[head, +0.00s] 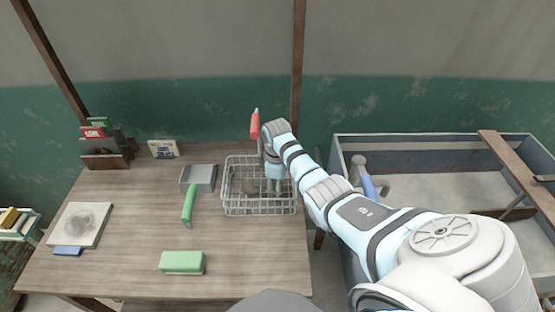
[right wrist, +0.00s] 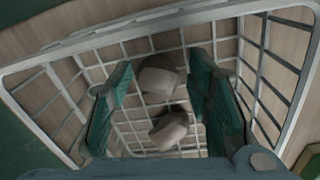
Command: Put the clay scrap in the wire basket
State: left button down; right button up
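The wire basket (head: 258,211) stands on the table near its right edge. My right gripper (head: 274,180) reaches down into the basket from above, partly hidden by its own arm and the wires. In the right wrist view my right gripper (right wrist: 160,82) is open, its two green fingers spread apart. Two grey-brown clay scraps lie in the basket: one (right wrist: 158,77) shows between the fingertips with space on both sides, the other (right wrist: 170,129) lies close to it. In the head view the lumps show only dimly through the wire. My left gripper is out of view.
A red-handled tool (head: 255,124) is upright behind the basket. A grey tray (head: 198,179), a green-handled tool (head: 188,204), a green block (head: 182,262) and a pale slab (head: 80,224) are on the table. A large trough (head: 430,194) stands to the right.

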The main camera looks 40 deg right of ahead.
notch_tip(320, 180, up, 8)
jog(key=shift+s+a+f+p, duration=0.1)
jog(key=shift+s+a+p, duration=0.05)
jog(key=shift+p, duration=0.95)
jog(key=shift+f, duration=0.1)
